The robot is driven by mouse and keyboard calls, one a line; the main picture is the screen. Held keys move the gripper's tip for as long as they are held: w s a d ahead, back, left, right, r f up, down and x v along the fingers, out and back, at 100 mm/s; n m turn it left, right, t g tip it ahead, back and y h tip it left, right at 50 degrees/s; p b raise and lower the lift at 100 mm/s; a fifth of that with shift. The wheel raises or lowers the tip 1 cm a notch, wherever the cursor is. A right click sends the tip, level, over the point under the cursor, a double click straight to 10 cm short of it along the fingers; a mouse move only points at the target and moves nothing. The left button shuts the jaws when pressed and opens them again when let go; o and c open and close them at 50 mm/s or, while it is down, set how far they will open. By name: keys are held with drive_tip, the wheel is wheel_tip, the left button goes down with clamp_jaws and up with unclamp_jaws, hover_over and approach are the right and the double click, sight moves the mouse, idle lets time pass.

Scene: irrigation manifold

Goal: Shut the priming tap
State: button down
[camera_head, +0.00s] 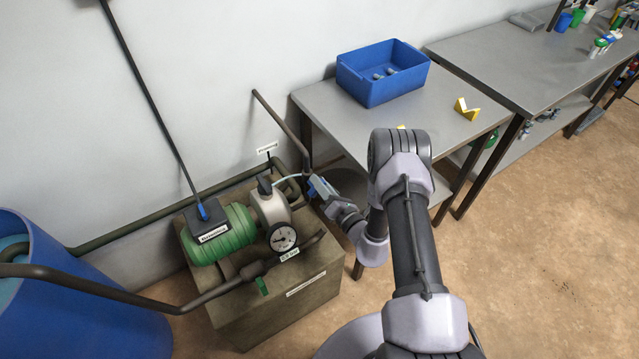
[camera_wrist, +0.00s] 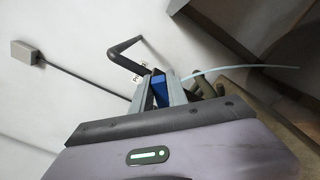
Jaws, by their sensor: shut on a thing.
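My gripper (camera_head: 314,187) is at the right end of the pump, low beside the near bench. In the wrist view, the two grey fingers of my gripper (camera_wrist: 160,86) are shut on a blue handle (camera_wrist: 159,94), which I take to be the priming tap's handle. A partly hidden label reading "PR..." (camera_wrist: 138,76) shows just behind the left finger. In the head view, the tap itself is mostly hidden by my gripper, with a little blue showing there. A small white label (camera_head: 267,148) stands behind the pump.
A green pump (camera_head: 221,236) with a round gauge (camera_head: 283,237) sits on a concrete block (camera_head: 290,310). A pale thin tube (camera_head: 288,177) runs to the tap area. A dark pipe (camera_head: 100,287) crosses in front. The bench (camera_head: 440,108) holds a blue crate (camera_head: 384,86).

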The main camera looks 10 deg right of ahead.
drive_tip(key=m, duration=0.4)
drive_tip(key=shift+w+d+f+m, duration=0.15)
drive_tip(key=shift+d+f+m, duration=0.05)
drive_tip(key=shift+m, duration=0.1)
drive_tip(key=shift+f+m, duration=0.2)
drive_tip(key=shift+m, duration=0.9)
drive_tip(key=shift+f+m, duration=0.15)
drive_tip(key=shift+m, duration=0.95)
drive_tip(key=c, duration=1.3)
unclamp_jaws()
drive_tip(key=shift+f, duration=0.1)
drive_tip(key=p+v, duration=0.4)
drive_tip(key=v, duration=1.3)
drive_tip(key=shift+s, duration=0.2)
